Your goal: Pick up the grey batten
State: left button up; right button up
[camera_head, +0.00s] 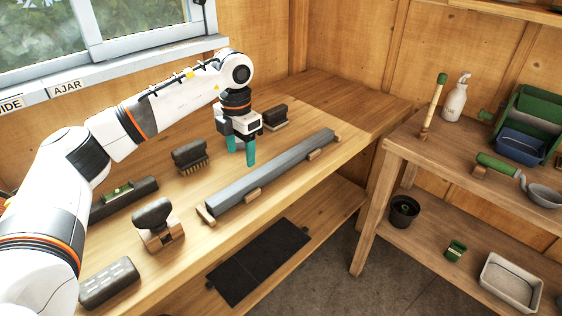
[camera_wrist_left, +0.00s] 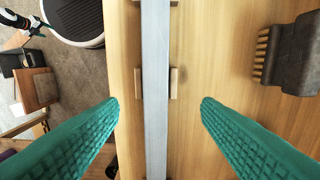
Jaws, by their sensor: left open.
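The grey batten (camera_head: 272,172) is a long grey bar lying on small wooden blocks along the front part of the wooden bench. In the left wrist view the batten (camera_wrist_left: 155,90) runs from top to bottom between the two teal fingers. My left gripper (camera_head: 241,156) is open and empty above the bench, near the middle of the batten. In the left wrist view its fingertips (camera_wrist_left: 158,103) lie apart on either side of the batten, not touching it.
Brushes stand behind the batten, one (camera_head: 190,157) left of my gripper and one (camera_head: 275,117) to its right. A spirit level (camera_head: 124,196), a block tool (camera_head: 155,222) and a grey block (camera_head: 108,283) lie at the left. A shelf (camera_head: 320,215) lies below the bench.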

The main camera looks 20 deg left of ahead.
aim_at(246, 181)
pick_arm(q)
notch_tip(246, 181, down, 3)
jog(key=shift+r, duration=0.15)
jog(key=shift+w+f, duration=0.15)
jog(key=shift+f, duration=0.2)
jog(key=f, duration=0.2)
jog(key=f+p, duration=0.1)
jog(key=f, duration=0.1)
jog(key=shift+s+d, duration=0.25)
jog(key=shift+w+f, duration=0.1)
jog(key=shift+f, duration=0.5)
jog(key=shift+c, duration=1.1)
jog(key=shift+r, duration=0.1)
grip_shut()
pick_arm(e)
jog(key=shift+s+d+r, duration=0.1)
jog(key=shift+s+r, duration=0.15)
jog(key=shift+r, duration=0.25)
